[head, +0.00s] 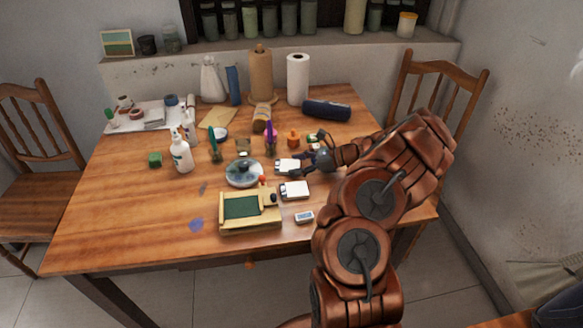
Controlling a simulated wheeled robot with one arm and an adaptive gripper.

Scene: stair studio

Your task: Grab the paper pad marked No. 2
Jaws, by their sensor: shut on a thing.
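Two small white paper pads with dark marks are on the right half of the wooden table. The farther paper pad (287,166) is at my gripper (304,162), which is shut on its right end. The nearer paper pad (294,190) lies on the table, just in front of it and apart from my gripper. The marks are too small to read, so I cannot tell which pad is No. 2. My fingers hide the right end of the farther pad. I cannot tell whether that pad is lifted off the table.
A blue-grey plate (244,173) is left of the pads. A box with a green panel (250,209) and a small grey device (304,217) are in front. An orange bottle (293,140) stands behind. The table's left front (120,230) is clear.

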